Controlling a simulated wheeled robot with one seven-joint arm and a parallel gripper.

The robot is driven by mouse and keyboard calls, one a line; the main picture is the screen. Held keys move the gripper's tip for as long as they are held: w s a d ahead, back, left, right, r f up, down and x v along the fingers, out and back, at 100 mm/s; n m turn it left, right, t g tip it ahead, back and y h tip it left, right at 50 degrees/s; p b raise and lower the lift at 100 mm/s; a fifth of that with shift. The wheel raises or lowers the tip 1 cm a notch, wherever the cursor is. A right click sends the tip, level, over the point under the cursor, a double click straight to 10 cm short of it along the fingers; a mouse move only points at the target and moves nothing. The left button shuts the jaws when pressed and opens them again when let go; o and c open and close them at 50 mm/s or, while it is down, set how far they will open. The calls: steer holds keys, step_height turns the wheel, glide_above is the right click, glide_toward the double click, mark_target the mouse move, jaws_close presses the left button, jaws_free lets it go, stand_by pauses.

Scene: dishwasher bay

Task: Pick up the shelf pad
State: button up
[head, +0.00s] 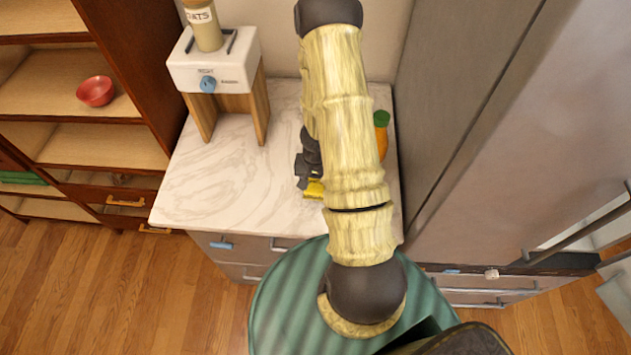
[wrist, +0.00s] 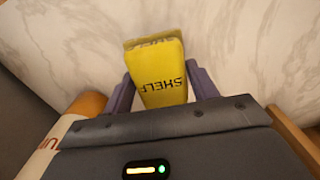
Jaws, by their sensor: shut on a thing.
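The shelf pad is a yellow block with "SHELF" printed on it, seen in the wrist view (wrist: 160,75). It sits between the two purple fingers of my gripper (wrist: 160,88), which are shut on its sides. In the head view a small yellow part of the pad (head: 314,189) shows at the marble counter, beside my dark gripper (head: 308,184). My arm hides most of the gripper and pad there. I cannot tell whether the pad touches the counter.
A white toaster-like box (head: 212,70) on a wooden stand (head: 262,105) holds a jar (head: 205,28). The marble counter (head: 215,180) is clear at front left. A tall grey cabinet (head: 470,110) borders the right.

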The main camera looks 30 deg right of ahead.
mark_target(315, 182)
step_height(315, 182, up, 7)
steer(key=p, duration=0.5)
steer(key=shift+p, duration=0.3)
steer(key=o, duration=0.4)
steer(key=c, duration=0.3)
steer(key=shift+a, duration=0.1)
